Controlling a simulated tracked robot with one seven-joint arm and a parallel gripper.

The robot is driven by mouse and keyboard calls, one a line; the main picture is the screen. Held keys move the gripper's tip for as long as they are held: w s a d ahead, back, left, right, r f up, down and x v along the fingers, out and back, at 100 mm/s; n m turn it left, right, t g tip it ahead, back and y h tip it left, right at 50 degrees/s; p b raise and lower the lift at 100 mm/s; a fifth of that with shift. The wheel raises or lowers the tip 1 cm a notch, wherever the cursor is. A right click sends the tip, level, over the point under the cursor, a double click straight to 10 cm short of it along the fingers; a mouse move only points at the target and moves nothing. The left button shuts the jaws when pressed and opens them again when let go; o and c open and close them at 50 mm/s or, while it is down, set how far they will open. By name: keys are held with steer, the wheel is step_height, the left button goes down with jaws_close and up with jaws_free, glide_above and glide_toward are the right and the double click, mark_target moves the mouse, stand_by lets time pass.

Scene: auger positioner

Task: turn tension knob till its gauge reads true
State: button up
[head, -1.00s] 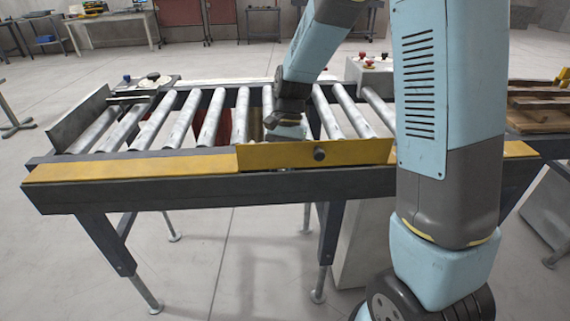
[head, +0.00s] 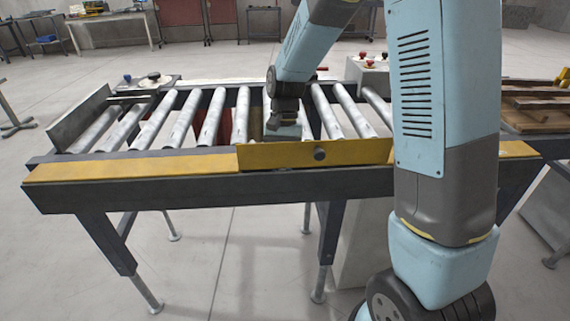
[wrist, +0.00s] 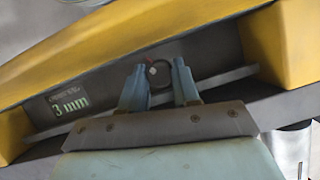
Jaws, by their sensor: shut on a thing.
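In the wrist view a dark round knob (wrist: 159,72) with a small white mark sits in a dark recess between yellow housing parts. My gripper (wrist: 160,80) has its two blue-grey fingers on either side of the knob and is shut on it. A small lit gauge (wrist: 70,103) to the left in the same recess reads 3 mm; the small line of text above the number is too blurred to read. In the head view my gripper (head: 283,128) is low over the rollers, behind a yellow plate (head: 265,157); the fingertips, knob and gauge are hidden there.
A roller conveyor (head: 150,190) with a yellow front edge spans the view. A round dark knob (head: 320,154) is on the yellow plate's front. A grey box with red buttons (head: 370,68) stands behind, and wooden boards (head: 540,110) lie at the right.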

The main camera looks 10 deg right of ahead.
steer(key=shift+n+h, duration=0.4)
steer(key=shift+n, duration=0.6)
steer(key=o, duration=0.8)
steer(key=shift+c, duration=0.2)
steer(key=shift+w+r, duration=0.1)
steer(key=shift+r, duration=0.05)
steer(key=v, duration=1.3)
steer(key=shift+w+r, duration=0.15)
